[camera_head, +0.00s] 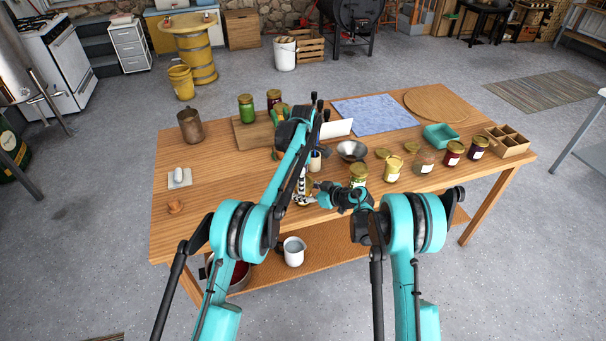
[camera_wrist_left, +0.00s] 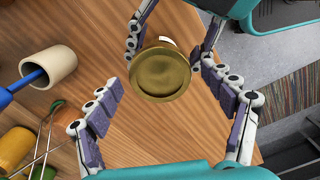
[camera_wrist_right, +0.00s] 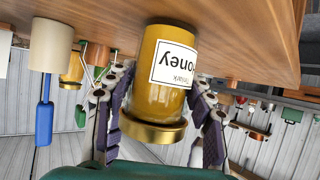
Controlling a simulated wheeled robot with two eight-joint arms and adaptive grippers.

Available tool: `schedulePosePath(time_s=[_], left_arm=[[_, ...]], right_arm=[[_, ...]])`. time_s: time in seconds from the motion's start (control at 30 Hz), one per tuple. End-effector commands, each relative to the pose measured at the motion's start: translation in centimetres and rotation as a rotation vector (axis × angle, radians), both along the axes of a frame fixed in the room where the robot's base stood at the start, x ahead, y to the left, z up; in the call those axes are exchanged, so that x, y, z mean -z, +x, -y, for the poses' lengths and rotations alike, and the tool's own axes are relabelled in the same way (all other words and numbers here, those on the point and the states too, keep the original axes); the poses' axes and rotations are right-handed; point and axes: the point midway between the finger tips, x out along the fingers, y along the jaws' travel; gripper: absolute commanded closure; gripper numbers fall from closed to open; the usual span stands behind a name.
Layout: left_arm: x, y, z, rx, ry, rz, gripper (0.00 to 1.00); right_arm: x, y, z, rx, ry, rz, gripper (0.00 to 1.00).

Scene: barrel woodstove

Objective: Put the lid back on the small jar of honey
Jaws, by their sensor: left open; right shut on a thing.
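The small honey jar (camera_wrist_right: 170,65), amber with a white label, is between the fingers of my right gripper (camera_wrist_right: 162,112), which is shut on it. A gold lid (camera_wrist_right: 153,132) sits on its mouth; whether it is fully seated I cannot tell. The lid also shows from above in the left wrist view (camera_wrist_left: 160,74). My left gripper (camera_wrist_left: 165,108) is open above the jar, fingers apart on either side of the lid and not closed on it. In the head view my left gripper (camera_head: 301,192) and right gripper (camera_head: 325,195) meet near the table's front edge, mostly hiding the jar.
A pale cup (camera_wrist_left: 50,67) with a blue-handled tool stands beside the jar. Several jars, including a yellow one (camera_head: 393,168), a metal bowl (camera_head: 352,150) and a teal tray (camera_head: 440,136) occupy the table's right side. The table's (camera_head: 225,185) left front is mostly clear.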

Motion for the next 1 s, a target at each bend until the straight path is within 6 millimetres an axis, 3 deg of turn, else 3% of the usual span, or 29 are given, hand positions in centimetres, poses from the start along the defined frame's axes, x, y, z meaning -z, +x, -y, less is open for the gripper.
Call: schedulePosePath(time_s=[0.2,0.27,0.4,0.43,0.63,0.73,1.0], left_arm=[[0.01,0.00,0.00,0.000,0.000,0.000,0.18],[0.01,0.00,0.00,0.000,0.000,0.000,0.31],[0.00,0.01,0.00,0.000,0.000,0.000,0.68],[0.00,0.01,0.00,0.000,0.000,0.000,0.70],[0.00,0.01,0.00,0.020,0.000,0.000,0.70],[0.01,0.01,0.00,0.128,0.000,0.000,0.70],[0.06,0.03,-0.01,0.766,0.000,0.000,0.70]], right_arm=[[0.00,0.02,0.00,0.000,0.000,0.000,1.00],[0.00,0.02,0.00,0.000,0.000,0.000,1.00],[-0.01,0.02,0.01,0.000,0.000,0.000,1.00],[-0.01,0.02,0.01,0.000,0.000,0.000,1.00],[-0.01,0.01,0.00,0.000,0.000,0.000,1.00],[-0.02,0.01,0.00,0.000,0.000,0.000,1.00],[-0.02,0.01,-0.01,0.000,0.000,0.000,1.00]])
